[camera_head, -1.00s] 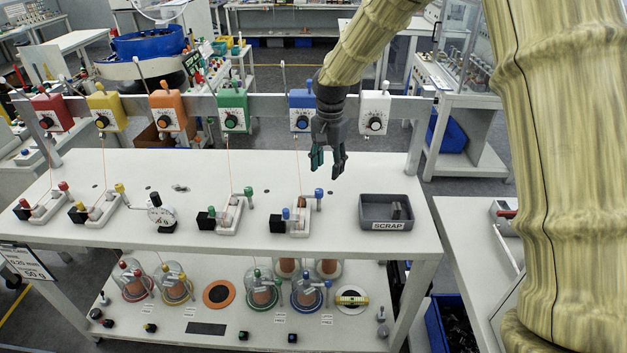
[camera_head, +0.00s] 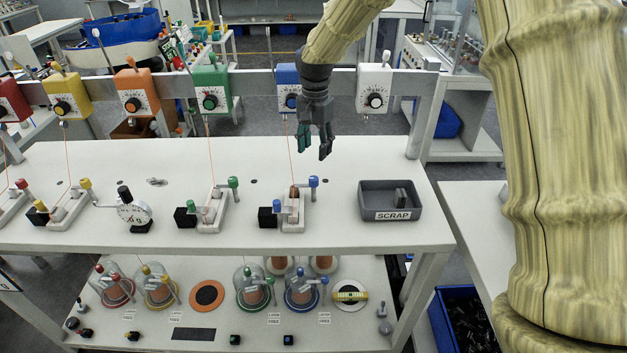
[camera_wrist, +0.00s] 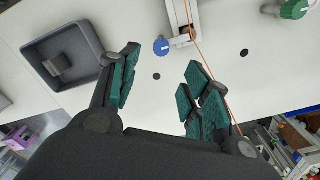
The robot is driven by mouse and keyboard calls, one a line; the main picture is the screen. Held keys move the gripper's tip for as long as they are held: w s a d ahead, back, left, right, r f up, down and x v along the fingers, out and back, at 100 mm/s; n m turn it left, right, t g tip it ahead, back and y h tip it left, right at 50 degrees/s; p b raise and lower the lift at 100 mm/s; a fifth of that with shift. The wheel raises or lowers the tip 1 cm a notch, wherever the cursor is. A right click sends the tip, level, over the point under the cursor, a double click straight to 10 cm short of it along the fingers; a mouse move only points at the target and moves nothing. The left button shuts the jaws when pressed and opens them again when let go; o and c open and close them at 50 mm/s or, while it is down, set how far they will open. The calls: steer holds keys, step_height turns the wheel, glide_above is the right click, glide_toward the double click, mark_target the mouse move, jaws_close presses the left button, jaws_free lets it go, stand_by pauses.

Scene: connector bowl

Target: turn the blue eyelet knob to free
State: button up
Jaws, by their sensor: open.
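A blue knob (camera_head: 313,181) sits on a white fixture (camera_head: 292,225) on the upper table, right of a second blue part (camera_head: 286,207). In the wrist view, a round blue cap with a pale mark (camera_wrist: 161,46) shows beyond my fingers, beside the fixture's white end (camera_wrist: 183,12). I cannot tell its setting. My gripper (camera_head: 315,150) is open and empty above the table, behind the knob and apart from it. Its two spread fingers also show in the wrist view (camera_wrist: 160,85). The blue dial box (camera_head: 287,78) behind is partly hidden by my wrist.
An orange thread (camera_head: 287,150) runs from the blue box to the fixture, passing close to my gripper (camera_wrist: 205,55). A grey SCRAP tray (camera_head: 391,215) stands at right. The green-knobbed fixture (camera_head: 212,222) is left. A blue-topped spool jar (camera_head: 302,290) stands on the lower shelf.

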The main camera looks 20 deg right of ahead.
mark_target(314, 178)
step_height(314, 178, down, 11)
steer(key=p, duration=0.3)
steer(key=shift+a+r, duration=0.1)
steer(key=shift+a, duration=0.05)
stand_by(0.4)
steer(key=c, duration=1.1)
